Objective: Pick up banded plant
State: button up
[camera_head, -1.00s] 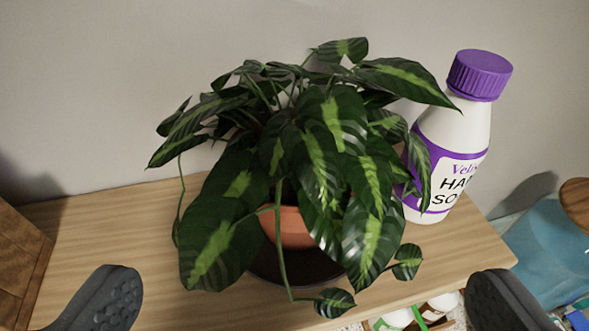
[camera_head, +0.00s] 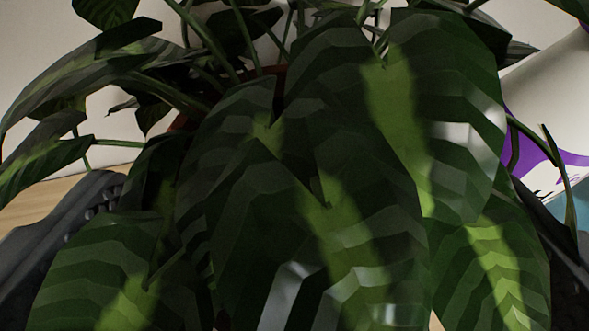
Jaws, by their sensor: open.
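The banded plant (camera_head: 310,200) fills most of the view, its dark green leaves with light green bands very close to the camera. Its terracotta pot is almost wholly hidden behind the leaves; only slivers of reddish rim show near the stems. My gripper (camera_head: 320,235) is open, with one dark finger at the left edge and the other at the right edge. The fingers are on either side of the foliage, partly covered by leaves. I cannot tell whether either finger touches the pot.
The white bottle with purple label (camera_head: 560,90) stands close behind the right finger. A strip of wooden shelf top (camera_head: 40,200) shows at the left. A pale wall (camera_head: 40,50) is behind the plant.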

aim_at(294, 125)
jog(key=shift+p+x, duration=0.65)
jog(key=shift+x, duration=1.55)
jog(key=shift+a+r, duration=0.1)
jog(key=shift+a, duration=0.05)
jog(key=c, duration=1.1)
jog(key=shift+r, duration=0.1)
jog(key=shift+r, duration=1.45)
jog(key=shift+r, duration=0.1)
